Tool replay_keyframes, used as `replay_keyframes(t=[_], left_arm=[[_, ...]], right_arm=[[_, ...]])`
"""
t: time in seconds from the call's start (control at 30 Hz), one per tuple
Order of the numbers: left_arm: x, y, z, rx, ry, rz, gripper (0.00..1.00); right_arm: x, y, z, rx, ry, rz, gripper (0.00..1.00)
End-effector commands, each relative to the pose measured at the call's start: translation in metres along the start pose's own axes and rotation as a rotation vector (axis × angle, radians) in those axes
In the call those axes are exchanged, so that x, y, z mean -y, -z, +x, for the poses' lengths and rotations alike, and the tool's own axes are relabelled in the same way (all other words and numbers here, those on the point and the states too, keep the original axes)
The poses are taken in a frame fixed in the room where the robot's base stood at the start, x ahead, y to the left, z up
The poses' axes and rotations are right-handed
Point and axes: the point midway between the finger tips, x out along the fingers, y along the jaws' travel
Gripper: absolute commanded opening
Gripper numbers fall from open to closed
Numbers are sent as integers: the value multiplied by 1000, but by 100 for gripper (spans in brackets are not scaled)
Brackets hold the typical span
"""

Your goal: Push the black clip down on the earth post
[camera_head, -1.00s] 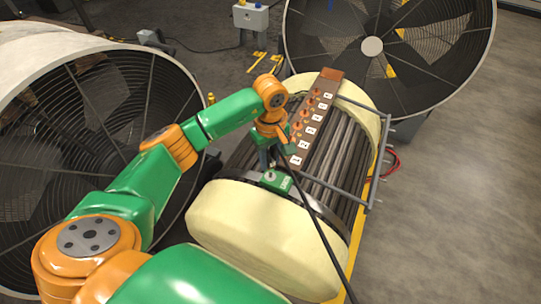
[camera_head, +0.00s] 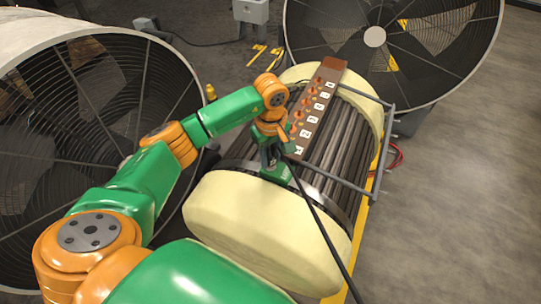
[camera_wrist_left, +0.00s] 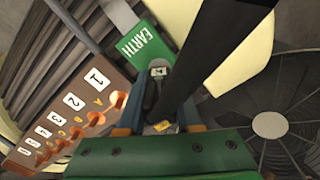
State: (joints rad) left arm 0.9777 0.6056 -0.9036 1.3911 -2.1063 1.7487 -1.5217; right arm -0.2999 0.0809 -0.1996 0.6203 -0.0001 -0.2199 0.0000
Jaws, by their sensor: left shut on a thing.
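My left gripper (camera_head: 271,160) is shut on the black clip (camera_wrist_left: 149,97), which shows between its two fingers in the left wrist view. A thick black cable (camera_wrist_left: 205,58) runs up from the clip and crosses that view; in the head view the cable (camera_head: 325,232) trails down to the lower right. The green block marked EARTH (camera_wrist_left: 142,45) lies just beyond the fingertips; in the head view the block (camera_head: 280,174) is partly hidden by the gripper. The earth post is hidden behind clip and fingers, so I cannot tell how far down the clip sits. My right gripper is out of view.
A brown terminal board (camera_head: 320,107) with numbered labels and copper-coloured posts lies beside the gripper. A grey rail (camera_head: 338,182) runs along the rotor's right side. Large fans stand left (camera_head: 75,130) and behind (camera_head: 430,75). The floor at right is clear.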

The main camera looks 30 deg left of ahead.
Motion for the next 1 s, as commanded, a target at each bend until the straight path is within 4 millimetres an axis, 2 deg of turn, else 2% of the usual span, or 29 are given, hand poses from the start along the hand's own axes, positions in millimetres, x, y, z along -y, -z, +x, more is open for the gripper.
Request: replay_keyframes(t=[0.43, 0.47, 0.57, 0.6, 0.87, 1.0], left_arm=[[0, 0, 8, 0, 0, 0, 0], [0, 0, 7, 0, 0, 0, 36], [0, 0, 7, 0, 0, 0, 63], [0, 0, 7, 0, 0, 0, 68], [0, 0, 6, 0, 0, 0, 68], [-1, 1, -14, -2, -4, 0, 68]], right_arm=[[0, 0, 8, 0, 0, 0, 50], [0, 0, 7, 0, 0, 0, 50], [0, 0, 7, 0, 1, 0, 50], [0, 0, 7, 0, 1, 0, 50], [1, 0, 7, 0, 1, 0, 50], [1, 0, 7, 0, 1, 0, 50]])
